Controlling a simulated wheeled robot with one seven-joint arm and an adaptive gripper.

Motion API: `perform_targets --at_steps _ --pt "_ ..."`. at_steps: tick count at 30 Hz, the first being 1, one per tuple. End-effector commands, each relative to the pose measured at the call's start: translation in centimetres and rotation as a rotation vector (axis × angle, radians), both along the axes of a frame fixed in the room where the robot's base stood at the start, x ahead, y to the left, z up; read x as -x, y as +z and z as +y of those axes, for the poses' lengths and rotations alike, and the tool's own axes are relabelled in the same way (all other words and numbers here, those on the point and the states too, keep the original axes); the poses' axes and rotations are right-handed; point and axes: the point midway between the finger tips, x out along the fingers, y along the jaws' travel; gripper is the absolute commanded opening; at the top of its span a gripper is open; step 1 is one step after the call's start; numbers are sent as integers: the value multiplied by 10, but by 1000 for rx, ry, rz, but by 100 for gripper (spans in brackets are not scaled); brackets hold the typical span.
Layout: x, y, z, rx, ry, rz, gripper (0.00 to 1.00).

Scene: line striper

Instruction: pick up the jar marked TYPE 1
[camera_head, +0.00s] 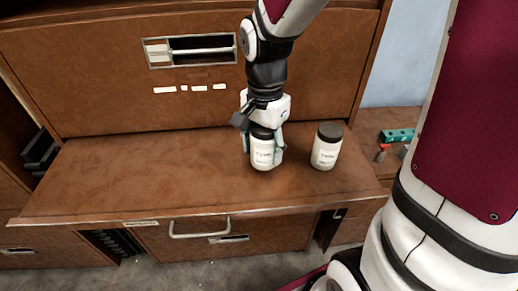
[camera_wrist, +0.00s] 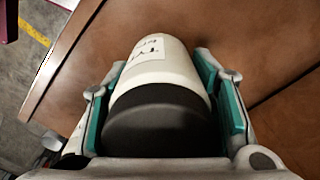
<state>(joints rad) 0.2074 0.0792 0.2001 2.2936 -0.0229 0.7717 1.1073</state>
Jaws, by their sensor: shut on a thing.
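A white jar with a dark lid (camera_head: 262,151) stands on the brown wooden shelf (camera_head: 130,180). Its label seems to begin with "TYPE", but I cannot read the number. My gripper (camera_head: 264,138) comes down from above and is shut on this jar, with a finger on each side. In the wrist view the jar (camera_wrist: 158,75) lies between the teal finger pads of my gripper (camera_wrist: 165,105), its dark lid nearest the camera. A second white jar with a dark lid (camera_head: 326,148) stands to the right, apart from the first; its label is too small to read.
A wooden cabinet front (camera_head: 90,90) with a metal-framed slot rises behind the shelf. A drawer handle (camera_head: 200,232) is below the shelf's front edge. A teal item (camera_head: 397,135) lies on a side surface at right. The shelf's left part is clear.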

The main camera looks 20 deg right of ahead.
Motion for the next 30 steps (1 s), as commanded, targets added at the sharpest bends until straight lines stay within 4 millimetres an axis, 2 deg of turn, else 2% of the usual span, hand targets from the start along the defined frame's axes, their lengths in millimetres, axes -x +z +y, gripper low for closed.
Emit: perform_targets --at_steps 3,9,20,30 --pt "26 4 -7 2 -4 -3 5" --pt "63 7 -17 0 -4 -4 5" --pt "115 13 -31 0 -3 -2 5" --pt "116 20 -34 1 0 2 5"
